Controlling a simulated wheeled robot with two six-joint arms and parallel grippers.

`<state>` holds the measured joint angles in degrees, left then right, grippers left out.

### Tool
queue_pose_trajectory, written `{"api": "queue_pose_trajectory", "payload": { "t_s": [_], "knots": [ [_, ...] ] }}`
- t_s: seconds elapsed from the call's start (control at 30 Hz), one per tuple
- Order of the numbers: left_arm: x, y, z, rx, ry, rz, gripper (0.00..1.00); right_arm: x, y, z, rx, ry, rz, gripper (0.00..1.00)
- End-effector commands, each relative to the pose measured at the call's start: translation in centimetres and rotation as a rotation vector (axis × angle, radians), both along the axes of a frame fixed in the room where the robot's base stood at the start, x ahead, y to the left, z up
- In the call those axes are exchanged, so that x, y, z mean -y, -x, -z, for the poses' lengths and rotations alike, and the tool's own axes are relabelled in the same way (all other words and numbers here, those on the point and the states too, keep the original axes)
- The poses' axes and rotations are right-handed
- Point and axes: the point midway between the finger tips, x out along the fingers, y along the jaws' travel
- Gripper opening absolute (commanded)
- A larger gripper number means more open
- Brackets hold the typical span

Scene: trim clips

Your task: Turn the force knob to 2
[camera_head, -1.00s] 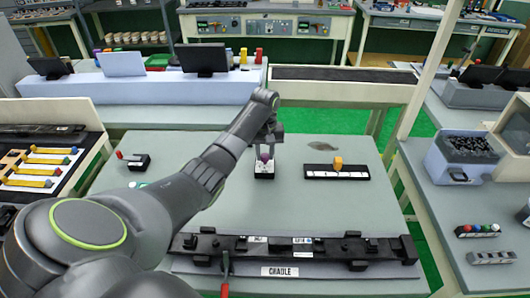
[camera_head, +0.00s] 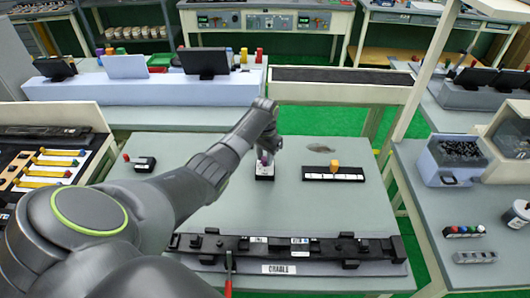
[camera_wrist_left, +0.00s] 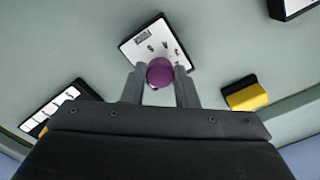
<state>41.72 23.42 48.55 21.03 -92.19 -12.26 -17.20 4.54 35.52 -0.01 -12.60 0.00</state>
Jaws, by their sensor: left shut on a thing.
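A purple knob (camera_wrist_left: 159,72) sits on a small black box with a white marked face (camera_wrist_left: 150,45). In the head view the box (camera_head: 264,173) stands on the grey table's middle, with the knob (camera_head: 265,158) on top. My left gripper (camera_head: 268,146) reaches down over it. In the left wrist view my left gripper (camera_wrist_left: 159,82) has one finger on each side of the knob and is shut on it. The marks on the white face are too small to read, so I cannot tell the knob's setting. My right gripper is not in view.
A black strip with a white scale and an orange block (camera_head: 334,165) lies right of the box. A small black box with a red knob (camera_head: 142,163) is at the left. A long black fixture (camera_head: 290,247) lies along the front edge. The table (camera_head: 320,210) between them is clear.

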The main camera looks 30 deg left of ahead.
Motion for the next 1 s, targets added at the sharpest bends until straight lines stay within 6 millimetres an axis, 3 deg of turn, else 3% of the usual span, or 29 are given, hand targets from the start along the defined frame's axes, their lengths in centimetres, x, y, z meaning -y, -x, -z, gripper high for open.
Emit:
{"api": "queue_pose_trajectory", "payload": {
  "t_s": [0.6, 1.0],
  "knots": [
    [0.0, -0.2, -0.3, 0.006, -0.001, 0.557, 0.04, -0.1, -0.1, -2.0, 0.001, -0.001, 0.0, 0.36],
    [0.0, -0.3, -0.2, 0.008, -0.002, 0.758, 0.04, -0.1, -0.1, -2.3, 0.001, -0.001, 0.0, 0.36]
  ]
}}
